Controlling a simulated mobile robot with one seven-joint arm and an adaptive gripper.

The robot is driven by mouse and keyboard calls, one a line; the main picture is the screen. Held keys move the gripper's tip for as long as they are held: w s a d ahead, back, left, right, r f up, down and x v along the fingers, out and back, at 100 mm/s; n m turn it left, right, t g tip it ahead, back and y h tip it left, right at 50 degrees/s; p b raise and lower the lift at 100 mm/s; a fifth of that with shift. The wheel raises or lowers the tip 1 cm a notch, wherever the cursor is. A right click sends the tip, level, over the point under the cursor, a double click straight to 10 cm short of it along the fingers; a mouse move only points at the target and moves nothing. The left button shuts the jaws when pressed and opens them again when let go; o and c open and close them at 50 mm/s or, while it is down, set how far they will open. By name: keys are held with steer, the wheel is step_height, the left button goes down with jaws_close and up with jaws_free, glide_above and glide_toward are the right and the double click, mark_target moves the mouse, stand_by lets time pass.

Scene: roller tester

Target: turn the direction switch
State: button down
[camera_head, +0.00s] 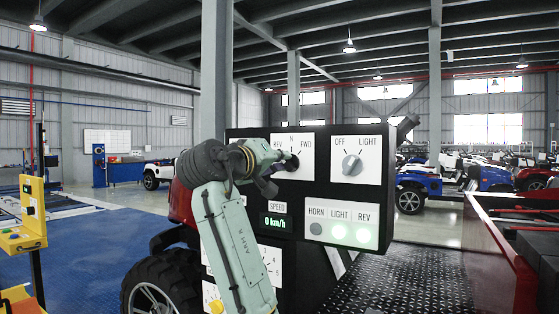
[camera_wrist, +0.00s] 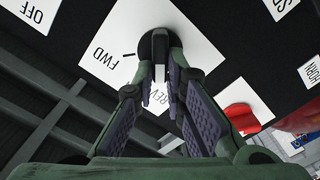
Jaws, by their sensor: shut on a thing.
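The direction switch is a dark round knob on a white plate marked REV, N and FWD (camera_head: 307,143), on the black control panel (camera_head: 240,133). My gripper (camera_head: 283,163) reaches it from the left and covers part of it in the head view. In the wrist view my gripper (camera_wrist: 159,82) is shut on the direction switch (camera_wrist: 155,48), with a finger on each side of its grey handle. The FWD and REV words show in the wrist view. The exact pointing of the switch is hard to tell.
The OFF/LIGHT knob (camera_head: 352,165) sits right of the direction switch. The LIGHT lamp (camera_head: 339,231) is lit, and the HORN button (camera_head: 316,229) is grey. The speed display (camera_head: 275,221) reads 0 km/h. A red button (camera_wrist: 238,119) is near my fingers in the wrist view.

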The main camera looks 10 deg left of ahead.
steer(key=c, duration=1.6)
jaws_free()
steer(key=shift+c, duration=0.2)
steer(key=v, duration=1.2)
